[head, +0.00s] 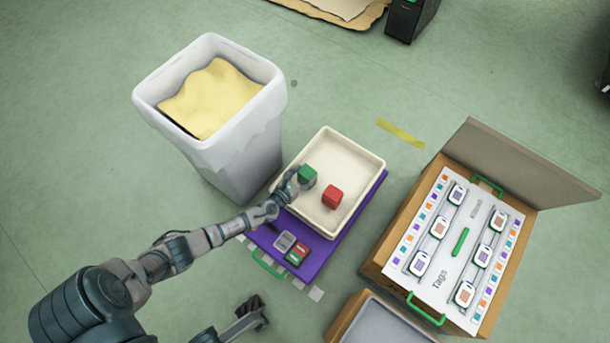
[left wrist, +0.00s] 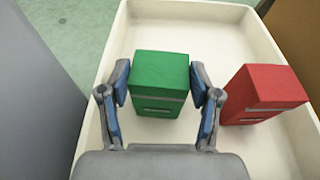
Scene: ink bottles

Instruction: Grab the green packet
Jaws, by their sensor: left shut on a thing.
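The green packet (head: 307,174) is a small green box at the left side of the cream tray (head: 345,150). In the left wrist view the green packet (left wrist: 161,80) sits between the two fingers of my left gripper (left wrist: 161,100). The left gripper (head: 296,180) is shut on it, one finger at each side. I cannot tell whether the packet touches the tray floor. My right gripper (head: 250,308) is at the bottom of the head view, away from the tray; its fingers are too unclear to read.
A red packet (head: 332,196) stands in the tray, right of the green one; it also shows in the left wrist view (left wrist: 262,92). The tray rests on a purple board (head: 318,258) with two small boxes. A tall white bin (head: 245,160) stands left, a tag board (head: 455,240) right.

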